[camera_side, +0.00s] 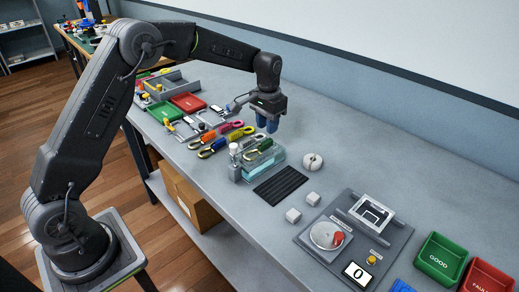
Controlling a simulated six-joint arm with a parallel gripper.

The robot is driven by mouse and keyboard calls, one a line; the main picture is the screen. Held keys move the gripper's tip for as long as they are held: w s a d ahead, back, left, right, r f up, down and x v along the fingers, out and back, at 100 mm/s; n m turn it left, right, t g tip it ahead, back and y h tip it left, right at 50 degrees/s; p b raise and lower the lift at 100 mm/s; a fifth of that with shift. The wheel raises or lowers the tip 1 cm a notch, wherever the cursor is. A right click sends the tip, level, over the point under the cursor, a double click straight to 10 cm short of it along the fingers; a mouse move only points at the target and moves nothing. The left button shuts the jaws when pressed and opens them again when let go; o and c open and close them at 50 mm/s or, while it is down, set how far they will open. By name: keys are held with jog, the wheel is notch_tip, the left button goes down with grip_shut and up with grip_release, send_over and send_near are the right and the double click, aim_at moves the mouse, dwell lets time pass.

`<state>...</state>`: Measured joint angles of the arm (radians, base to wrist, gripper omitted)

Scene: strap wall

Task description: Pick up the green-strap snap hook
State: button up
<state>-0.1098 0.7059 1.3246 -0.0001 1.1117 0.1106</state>
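A hook with a dark green strap (262,146) lies across the top of a small clear bluish container in the middle of the bench. Its paler metal end points to the lower left. My gripper (267,125) hangs above and slightly right of it in the picture, with blue fingers pointing down. The two fingers show apart with nothing seen between them. They do not appear to touch the hook. Several other snap hooks lie to the left, including a yellow one (242,132), an orange-red one (208,136) and a dark blue one (212,148).
The clear container (263,164) stands beside a black ribbed mat (281,185). A round white part (312,161) and two white blocks (293,215) lie to the right. A grey fixture board (330,262), a green bin (441,257) and a red bin (488,277) stand at lower right.

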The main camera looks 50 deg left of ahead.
aim_at(265, 142)
jog(key=shift+s+f, duration=0.25)
jog(key=shift+f, duration=1.3)
jog(key=shift+s+f, duration=0.2)
jog(key=shift+f, duration=1.35)
grip_shut()
